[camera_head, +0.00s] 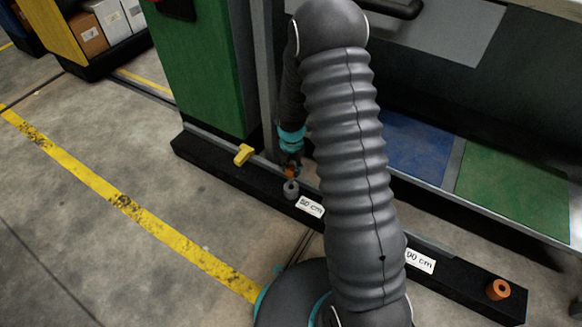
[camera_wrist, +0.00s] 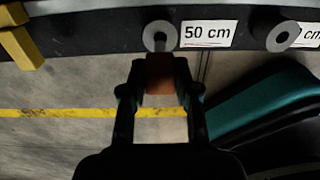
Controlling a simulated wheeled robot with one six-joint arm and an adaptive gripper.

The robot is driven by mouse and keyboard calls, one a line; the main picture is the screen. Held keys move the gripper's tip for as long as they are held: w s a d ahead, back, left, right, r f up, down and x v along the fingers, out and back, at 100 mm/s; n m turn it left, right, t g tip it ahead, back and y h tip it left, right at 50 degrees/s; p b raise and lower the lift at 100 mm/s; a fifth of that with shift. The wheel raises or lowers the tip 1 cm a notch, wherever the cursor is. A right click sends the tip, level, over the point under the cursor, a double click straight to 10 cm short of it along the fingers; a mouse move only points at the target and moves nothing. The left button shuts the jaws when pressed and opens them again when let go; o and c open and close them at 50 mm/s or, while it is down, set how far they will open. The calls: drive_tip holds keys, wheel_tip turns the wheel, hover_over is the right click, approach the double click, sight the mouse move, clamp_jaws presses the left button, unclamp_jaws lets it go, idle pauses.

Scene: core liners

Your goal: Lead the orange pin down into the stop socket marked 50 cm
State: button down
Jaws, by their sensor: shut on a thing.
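The orange pin (camera_head: 291,172) is held in my gripper (camera_head: 291,162), just above the grey round stop socket (camera_head: 291,189) beside the label "50 cm" (camera_head: 310,206). In the wrist view, my gripper (camera_wrist: 160,92) has its fingers on both sides of the orange pin head (camera_wrist: 160,74). The socket (camera_wrist: 158,35) shows as a grey ring beyond the pin, left of the "50 cm" label (camera_wrist: 207,34). A grey part reaches from the pin head to the ring; I cannot tell whether the tip is inside the hole.
A yellow piece (camera_head: 243,154) stands on the black rail (camera_head: 230,171), left of the socket. An orange ring-shaped piece (camera_head: 498,289) sits at the rail's right end, past another label (camera_head: 420,261). A second grey socket (camera_wrist: 282,36) lies right. A green cabinet (camera_head: 198,75) stands behind.

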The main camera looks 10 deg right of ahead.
drive_tip(key=shift+f+b, duration=1.45)
drive_tip(key=shift+f, duration=0.7)
drive_tip(key=shift+f, duration=0.1)
drive_tip(key=c, duration=0.8)
unclamp_jaws()
drive_tip(key=shift+o, duration=0.2)
wheel_tip(320, 180, up, 12)
drive_tip(key=shift+r, duration=0.1)
